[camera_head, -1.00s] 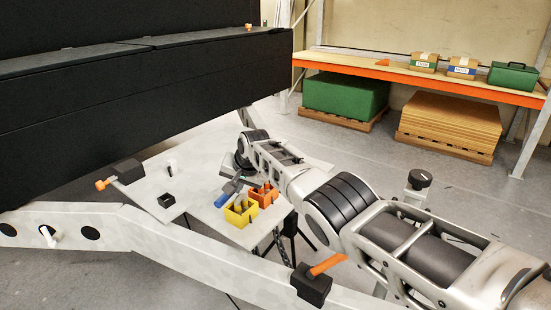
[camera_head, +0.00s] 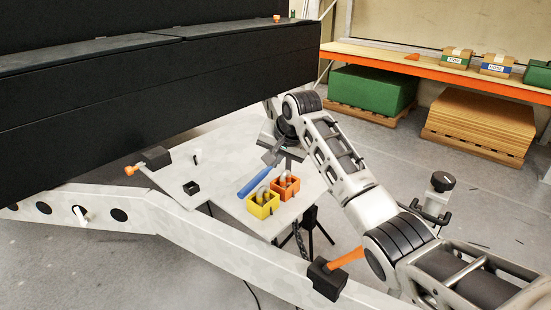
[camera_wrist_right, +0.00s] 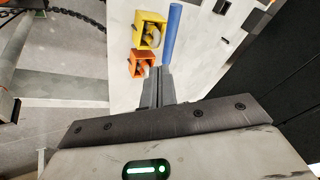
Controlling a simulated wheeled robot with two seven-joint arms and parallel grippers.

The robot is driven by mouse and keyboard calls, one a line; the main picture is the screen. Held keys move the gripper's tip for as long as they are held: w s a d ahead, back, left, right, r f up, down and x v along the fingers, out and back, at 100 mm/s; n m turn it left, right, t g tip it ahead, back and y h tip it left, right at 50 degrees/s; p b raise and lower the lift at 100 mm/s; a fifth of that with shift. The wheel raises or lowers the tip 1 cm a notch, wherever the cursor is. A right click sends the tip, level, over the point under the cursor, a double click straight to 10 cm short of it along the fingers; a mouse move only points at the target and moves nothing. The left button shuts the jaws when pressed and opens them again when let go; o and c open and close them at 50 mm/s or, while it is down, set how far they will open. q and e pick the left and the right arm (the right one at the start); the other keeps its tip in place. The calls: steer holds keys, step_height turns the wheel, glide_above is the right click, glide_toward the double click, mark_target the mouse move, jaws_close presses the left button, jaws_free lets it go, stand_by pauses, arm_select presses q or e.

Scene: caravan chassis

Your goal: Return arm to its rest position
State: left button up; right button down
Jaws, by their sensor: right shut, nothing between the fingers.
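My right arm reaches in from the right in the head view, over the pale table (camera_head: 225,150). Its gripper (camera_head: 273,156) is above the table's far right part, partly hidden by the wrist. In the right wrist view the fingers (camera_wrist_right: 157,85) are together with nothing between them. A blue-handled tool (camera_head: 254,181) lies on the table close to the gripper. My left gripper is not in view.
A yellow bin (camera_head: 262,208) and an orange bin (camera_head: 287,190) with small contents stand by the tool. The chassis beam (camera_head: 225,250) crosses in front, with an orange-handled black clamp (camera_head: 328,280) near my arm. A large black body (camera_head: 100,95) rises behind.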

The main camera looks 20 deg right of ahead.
steer(key=shift+s+r, duration=0.1)
steer(key=s+a+f+n+t, duration=0.1)
steer(key=s+f+n, duration=0.1)
steer(key=s+f, duration=0.7)
steer(key=s+a+f+n+t, duration=0.15)
steer(key=s+f, duration=0.35)
steer(key=f, duration=0.8)
steer(key=s+f+n, duration=0.1)
steer(key=s+n, duration=0.1)
steer(key=s, duration=0.9)
steer(key=s+f+n+t+y, duration=0.1)
steer(key=s+f+n, duration=0.1)
steer(key=s, duration=0.9)
steer(key=shift+a+f+n, duration=0.2)
steer(key=shift+a+n, duration=0.25)
steer(key=shift+n, duration=0.2)
